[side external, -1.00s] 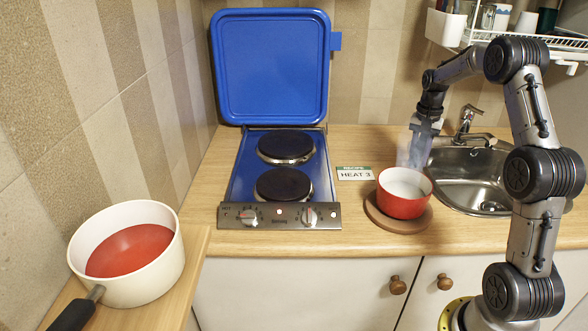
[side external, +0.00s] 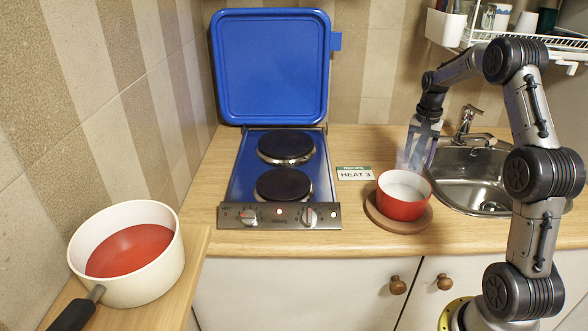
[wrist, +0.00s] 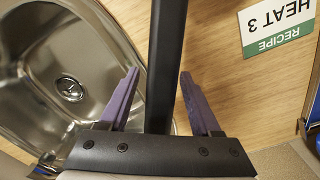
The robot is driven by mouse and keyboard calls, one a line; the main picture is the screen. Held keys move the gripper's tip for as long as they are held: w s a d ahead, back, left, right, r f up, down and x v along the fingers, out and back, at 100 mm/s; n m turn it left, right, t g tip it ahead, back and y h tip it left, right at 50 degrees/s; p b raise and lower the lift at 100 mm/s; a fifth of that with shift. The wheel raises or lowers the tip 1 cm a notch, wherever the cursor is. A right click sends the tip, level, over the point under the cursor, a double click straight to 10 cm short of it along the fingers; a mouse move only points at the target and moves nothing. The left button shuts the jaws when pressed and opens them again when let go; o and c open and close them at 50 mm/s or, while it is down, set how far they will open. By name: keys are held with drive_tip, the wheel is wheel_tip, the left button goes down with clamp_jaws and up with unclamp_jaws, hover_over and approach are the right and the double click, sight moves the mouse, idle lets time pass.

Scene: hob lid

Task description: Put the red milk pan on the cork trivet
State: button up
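The red milk pan (side external: 404,208), white inside, sits upright on the round brown cork trivet (side external: 424,222) on the counter in the side view. My gripper (side external: 415,160) is behind the pan, between it and the sink, pointing down. In the wrist view my gripper (wrist: 158,74) has its two purple fingers spread. A black bar, apparently the pan's handle (wrist: 166,50), runs between the fingers with a gap on each side. The pan's body and the trivet are outside the wrist view. The handle cannot be made out clearly in the side view.
The blue hob (side external: 235,185) has its lid (side external: 270,68) up and two bare black plates. A recipe card (side external: 354,173) reads HEAT 3. The sink (side external: 480,175) is to the right. A large cream pan (side external: 140,275) of red contents stands at front left.

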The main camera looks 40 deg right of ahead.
idle(0.3)
wheel_tip(320, 180, up, 14)
drive_tip(key=shift+f, duration=0.1)
idle(0.4)
drive_tip(key=s+a+r+n+t, duration=0.1)
drive_tip(key=a+r+n, duration=0.1)
drive_tip(key=a+r, duration=0.35)
drive_tip(key=s+a+r+n+t+h, duration=0.1)
drive_tip(key=a+r+n, duration=0.1)
drive_tip(key=a, duration=0.7)
drive_tip(key=s+a+r+n+t, duration=0.15)
drive_tip(key=a+r, duration=0.25)
drive_tip(key=a, duration=0.4)
drive_tip(key=s+a+f+n+t, duration=0.1)
drive_tip(key=s+a+f+n, duration=0.25)
drive_tip(key=s+a, duration=0.4)
drive_tip(key=s+a+f+n+t+y, duration=0.1)
drive_tip(key=s+a+f+n, duration=0.2)
drive_tip(key=s+f+n, duration=0.3)
wheel_tip(320, 180, down, 3)
drive_tip(key=shift+s+a+f, duration=0.1)
drive_tip(key=shift+s+a, duration=0.15)
drive_tip(key=shift+s, duration=0.1)
